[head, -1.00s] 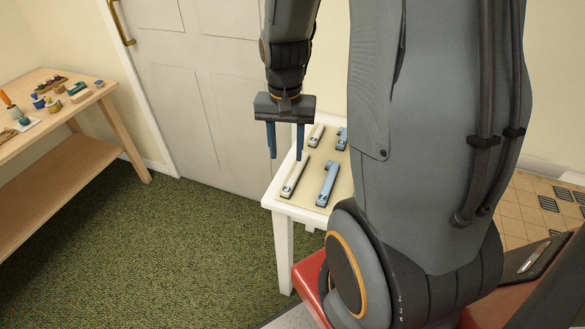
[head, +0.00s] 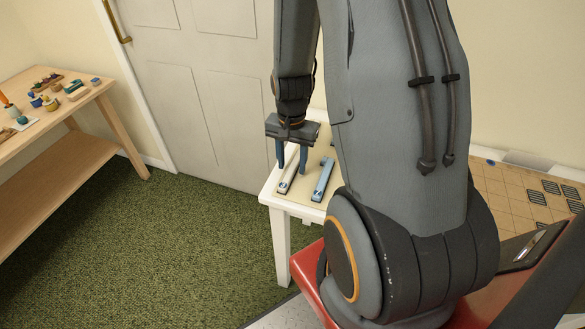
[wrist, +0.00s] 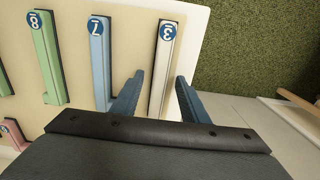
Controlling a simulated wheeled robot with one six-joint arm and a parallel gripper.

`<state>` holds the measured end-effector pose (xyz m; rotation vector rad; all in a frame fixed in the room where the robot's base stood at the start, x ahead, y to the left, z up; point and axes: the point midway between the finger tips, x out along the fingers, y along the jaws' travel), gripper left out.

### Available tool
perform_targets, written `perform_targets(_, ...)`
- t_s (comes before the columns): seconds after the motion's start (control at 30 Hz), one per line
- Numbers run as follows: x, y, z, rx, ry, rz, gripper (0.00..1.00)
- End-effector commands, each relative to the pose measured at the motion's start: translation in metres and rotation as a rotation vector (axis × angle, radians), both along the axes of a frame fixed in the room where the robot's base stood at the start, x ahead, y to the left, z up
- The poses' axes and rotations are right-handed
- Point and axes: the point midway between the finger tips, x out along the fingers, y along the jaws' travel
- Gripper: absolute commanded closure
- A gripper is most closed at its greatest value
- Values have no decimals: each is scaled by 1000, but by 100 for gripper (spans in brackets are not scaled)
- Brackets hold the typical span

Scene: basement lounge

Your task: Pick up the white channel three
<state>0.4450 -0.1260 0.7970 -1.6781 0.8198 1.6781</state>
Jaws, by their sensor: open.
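The white channel three (wrist: 162,72) is a long white bar on a dark base with a round blue label marked 3 at one end. It lies on the small white table, and in the head view it shows (head: 287,180) near the table's left edge. My gripper (head: 292,168) is open and points down over it. In the wrist view my gripper (wrist: 160,79) has one blue finger on each side of the bar, with gaps showing on both sides. The fingers' exact height above the table is hard to tell.
A light blue channel (wrist: 100,60) labelled 7 lies beside it. A green channel (wrist: 48,55) labelled 8 and a pink piece (wrist: 12,133) are further left. The white table's (head: 300,209) edge is close to channel three. A wooden workbench (head: 75,110) with small items stands left.

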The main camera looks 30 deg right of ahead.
Motion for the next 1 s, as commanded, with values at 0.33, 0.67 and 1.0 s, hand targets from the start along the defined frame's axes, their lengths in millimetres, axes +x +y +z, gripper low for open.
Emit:
perform_targets(0.33, 0, 0, -4, 0, 0, 0, 64)
perform_targets(0.67, 0, 0, -3, 0, 0, 0, 100)
perform_targets(1.0, 1, 0, 5, -1, -2, 0, 100)
